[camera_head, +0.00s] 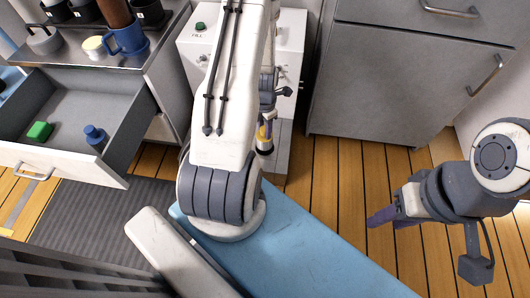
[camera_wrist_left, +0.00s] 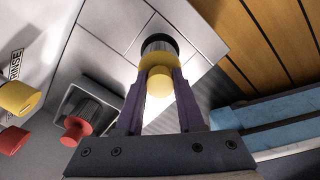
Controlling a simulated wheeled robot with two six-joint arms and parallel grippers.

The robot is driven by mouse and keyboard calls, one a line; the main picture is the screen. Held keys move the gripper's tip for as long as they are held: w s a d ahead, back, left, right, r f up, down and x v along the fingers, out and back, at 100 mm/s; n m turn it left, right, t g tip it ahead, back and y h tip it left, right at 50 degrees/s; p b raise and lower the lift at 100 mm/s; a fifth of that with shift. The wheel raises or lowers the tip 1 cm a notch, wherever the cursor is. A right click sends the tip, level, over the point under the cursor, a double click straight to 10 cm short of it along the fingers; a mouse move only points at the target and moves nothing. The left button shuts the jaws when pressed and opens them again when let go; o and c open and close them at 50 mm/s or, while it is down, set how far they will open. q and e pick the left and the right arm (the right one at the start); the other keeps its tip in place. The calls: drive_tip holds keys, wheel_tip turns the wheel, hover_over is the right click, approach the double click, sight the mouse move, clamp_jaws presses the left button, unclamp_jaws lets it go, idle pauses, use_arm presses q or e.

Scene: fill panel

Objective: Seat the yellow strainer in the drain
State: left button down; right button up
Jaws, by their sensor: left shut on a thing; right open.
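The yellow strainer (camera_wrist_left: 158,62) has a yellow collar and knob with a dark ribbed end. My left gripper (camera_wrist_left: 160,85) is shut on its knob, one purple finger on each side. In the head view the left gripper (camera_head: 266,124) is partly behind my own arm, with the strainer (camera_head: 264,146) hanging beneath it, beside the white cabinet. The strainer's dark end points at pale panels; I cannot tell whether it touches them. The drain cannot be made out for sure. My right gripper (camera_head: 385,216) is open and empty above the wooden floor at right.
In the wrist view, a red-knobbed plug (camera_wrist_left: 76,127) sits in a square grey recess, beside a yellow knob (camera_wrist_left: 17,98) and a red knob (camera_wrist_left: 12,140). An open drawer (camera_head: 75,177) holds a green block (camera_head: 40,131) and a blue bottle (camera_head: 94,134). Floor at right is clear.

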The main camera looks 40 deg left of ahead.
sight(265, 143)
use_arm(q)
wheel_tip(265, 143, down, 9)
drive_tip(key=b, duration=0.5)
drive_tip(key=shift+b, duration=0.35)
drive_tip(key=shift+r, duration=0.1)
drive_tip(key=c, duration=0.8)
unclamp_jaws()
wheel_tip(265, 143, up, 12)
drive_tip(key=p, duration=0.9)
drive_tip(key=shift+d+r, duration=0.1)
